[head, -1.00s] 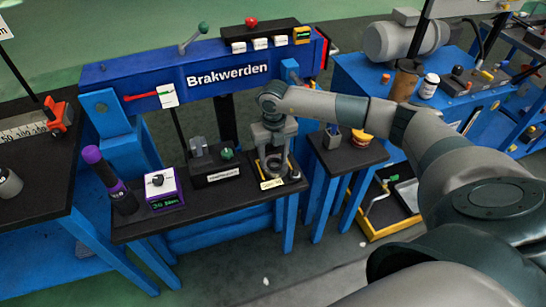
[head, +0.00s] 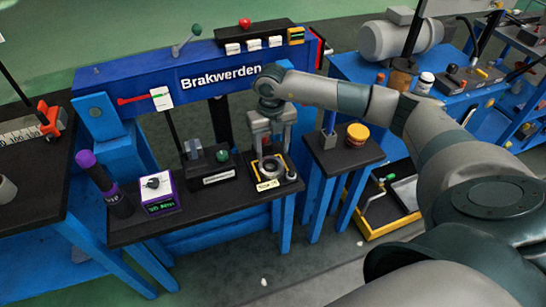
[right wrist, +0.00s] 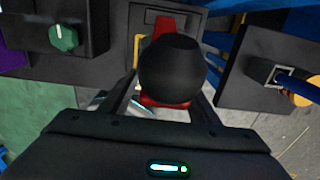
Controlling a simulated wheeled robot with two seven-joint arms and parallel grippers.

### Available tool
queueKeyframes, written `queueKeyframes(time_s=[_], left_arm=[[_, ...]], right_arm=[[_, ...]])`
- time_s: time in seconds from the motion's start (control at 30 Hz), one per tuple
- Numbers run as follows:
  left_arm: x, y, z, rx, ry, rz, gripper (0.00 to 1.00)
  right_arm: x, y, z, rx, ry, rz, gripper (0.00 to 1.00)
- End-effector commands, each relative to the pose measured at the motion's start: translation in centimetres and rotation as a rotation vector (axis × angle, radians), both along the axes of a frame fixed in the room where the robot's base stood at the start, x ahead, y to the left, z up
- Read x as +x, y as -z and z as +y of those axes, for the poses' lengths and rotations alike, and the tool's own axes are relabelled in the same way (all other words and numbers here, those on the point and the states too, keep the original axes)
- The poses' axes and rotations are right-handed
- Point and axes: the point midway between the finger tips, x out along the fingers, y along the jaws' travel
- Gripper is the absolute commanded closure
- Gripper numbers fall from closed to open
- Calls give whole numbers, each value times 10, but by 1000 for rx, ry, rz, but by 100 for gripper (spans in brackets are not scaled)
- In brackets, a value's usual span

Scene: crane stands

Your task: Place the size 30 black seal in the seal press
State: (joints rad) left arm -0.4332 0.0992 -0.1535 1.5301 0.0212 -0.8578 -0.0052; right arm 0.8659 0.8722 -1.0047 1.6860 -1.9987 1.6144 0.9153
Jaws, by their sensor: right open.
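The size 30 seal cannot be picked out for sure. My left gripper is out of view.
A black box with a green knob (head: 222,157), a purple-framed display box (head: 158,193) and a purple-topped dark cylinder (head: 105,185) stand left on the bench. A small stand (head: 350,155) on the right bears a yellow round thing (head: 357,133). The blue Brakwerden beam (head: 150,80) runs behind.

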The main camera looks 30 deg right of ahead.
Motion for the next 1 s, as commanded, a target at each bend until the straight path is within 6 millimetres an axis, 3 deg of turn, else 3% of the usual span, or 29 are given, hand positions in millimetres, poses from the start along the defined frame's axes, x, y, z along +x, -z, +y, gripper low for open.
queueKeyframes(time_s=[0.2, 0.4, 1.0], left_arm=[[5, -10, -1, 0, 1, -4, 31], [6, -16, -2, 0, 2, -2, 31], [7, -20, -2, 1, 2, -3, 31]], right_arm=[[2, -44, 1, 2, -1, -7, 44], [2, -68, 1, 2, -1, -6, 44], [1, -76, 1, 3, -2, -5, 44]])
